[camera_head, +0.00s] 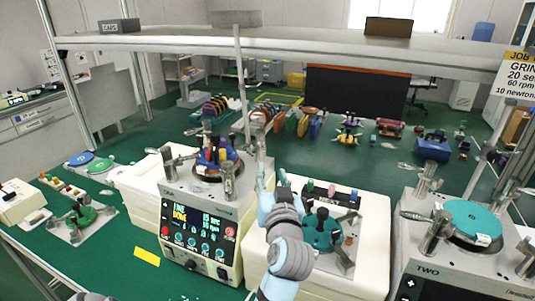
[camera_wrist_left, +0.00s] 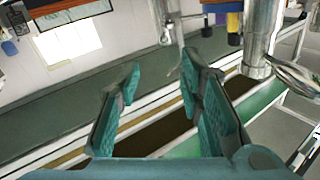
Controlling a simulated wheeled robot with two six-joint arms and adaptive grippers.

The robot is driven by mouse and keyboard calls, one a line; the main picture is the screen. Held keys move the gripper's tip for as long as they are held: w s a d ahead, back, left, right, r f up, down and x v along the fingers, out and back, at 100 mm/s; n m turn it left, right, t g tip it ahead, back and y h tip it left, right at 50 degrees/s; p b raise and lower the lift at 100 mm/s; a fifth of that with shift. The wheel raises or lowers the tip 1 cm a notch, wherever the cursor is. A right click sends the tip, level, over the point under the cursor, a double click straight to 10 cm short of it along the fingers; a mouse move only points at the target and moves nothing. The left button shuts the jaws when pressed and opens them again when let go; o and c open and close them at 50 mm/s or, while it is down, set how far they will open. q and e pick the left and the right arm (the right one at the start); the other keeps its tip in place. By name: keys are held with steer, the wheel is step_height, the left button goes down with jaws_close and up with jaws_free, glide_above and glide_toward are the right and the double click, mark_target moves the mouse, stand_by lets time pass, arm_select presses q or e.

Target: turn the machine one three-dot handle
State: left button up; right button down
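Machine one (camera_head: 200,215) is the grey unit left of centre with a lit screen reading "DONE". Chrome posts with levers stand around its plate: a left one (camera_head: 169,163) and a front one (camera_head: 229,182). The dots on the handles are too small to make out. My left gripper (camera_head: 262,172) is at the machine's right side, partly hidden by my arm. In the left wrist view its teal fingers (camera_wrist_left: 160,72) are apart with nothing between them. A chrome post (camera_wrist_left: 257,40) with a lever (camera_wrist_left: 294,78) is to their right, apart from them. My right gripper is out of view.
Machine two (camera_head: 455,280) with a teal plate (camera_head: 470,220) stands at the right. A white block (camera_head: 365,235) carrying a green fixture (camera_head: 322,232) is close by my left arm. An overhead shelf (camera_head: 270,40) spans the back. A yellow note (camera_head: 147,257) lies on the green bench.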

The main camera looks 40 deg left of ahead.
mark_target(263, 151)
arm_select(q)
steer(key=x, duration=0.7)
steer(key=p+x, duration=0.1)
steer(key=x, duration=0.6)
steer(key=shift+s+a+r, duration=0.1)
steer(key=shift+s+a, duration=0.05)
steer(key=shift+a, duration=0.15)
jaws_close()
